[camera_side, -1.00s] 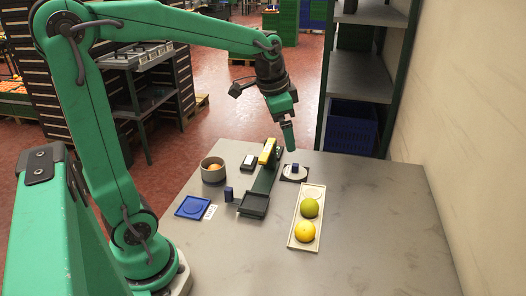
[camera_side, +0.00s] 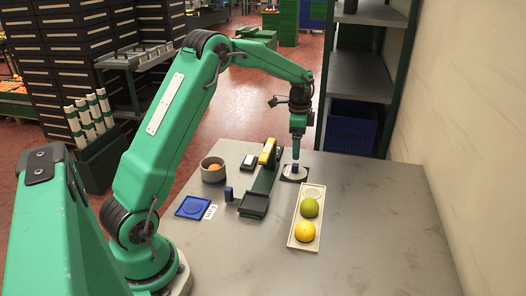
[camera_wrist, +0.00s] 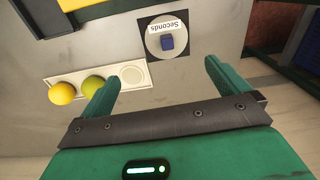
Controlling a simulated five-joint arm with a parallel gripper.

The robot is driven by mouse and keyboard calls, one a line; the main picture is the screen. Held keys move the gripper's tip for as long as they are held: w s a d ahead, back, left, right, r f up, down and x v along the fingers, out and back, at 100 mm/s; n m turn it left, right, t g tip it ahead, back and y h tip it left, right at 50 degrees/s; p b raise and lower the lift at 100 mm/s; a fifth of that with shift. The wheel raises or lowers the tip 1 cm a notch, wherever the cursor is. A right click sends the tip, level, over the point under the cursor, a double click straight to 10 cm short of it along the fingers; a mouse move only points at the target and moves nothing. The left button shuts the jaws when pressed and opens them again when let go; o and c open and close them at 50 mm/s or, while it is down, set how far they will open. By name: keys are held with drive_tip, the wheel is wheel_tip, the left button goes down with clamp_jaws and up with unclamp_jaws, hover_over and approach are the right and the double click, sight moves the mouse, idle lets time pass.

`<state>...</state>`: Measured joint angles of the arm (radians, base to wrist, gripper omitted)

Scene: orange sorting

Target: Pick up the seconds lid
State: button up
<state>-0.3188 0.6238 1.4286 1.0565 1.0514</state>
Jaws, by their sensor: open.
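My gripper (camera_side: 296,156) points down just above the knob in the side view. In the wrist view my gripper (camera_wrist: 160,78) has its two green fingers wide apart, with nothing between them. The lid shows beyond the fingertips. From the side I cannot tell the exact gap between fingers and knob.
A pale tray (camera_side: 293,243) holds a green fruit (camera_side: 309,208) and a yellow fruit (camera_side: 304,232), with one empty hollow. A yellow-topped device (camera_side: 267,151) stands left of the lid. A round pot (camera_side: 213,174) and a blue mat (camera_side: 193,207) are farther left. The table's right side is clear.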

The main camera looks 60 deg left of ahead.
sight(295, 164)
drive_tip(key=shift+w+a+f+m, duration=0.2)
drive_tip(key=shift+a+f, duration=0.25)
drive_tip(key=shift+f, duration=0.3)
drive_tip(key=shift+w+a+f+m, duration=0.1)
drive_tip(key=shift+w+a+f, duration=0.3)
drive_tip(key=shift+f, duration=0.35)
drive_tip(key=shift+s+f, duration=0.1)
drive_tip(key=shift+f, duration=1.2)
drive_tip(key=shift+f, duration=0.1)
drive_tip(key=shift+f, duration=2.5)
drive_tip(key=shift+c, duration=0.2)
drive_tip(key=c, duration=1)
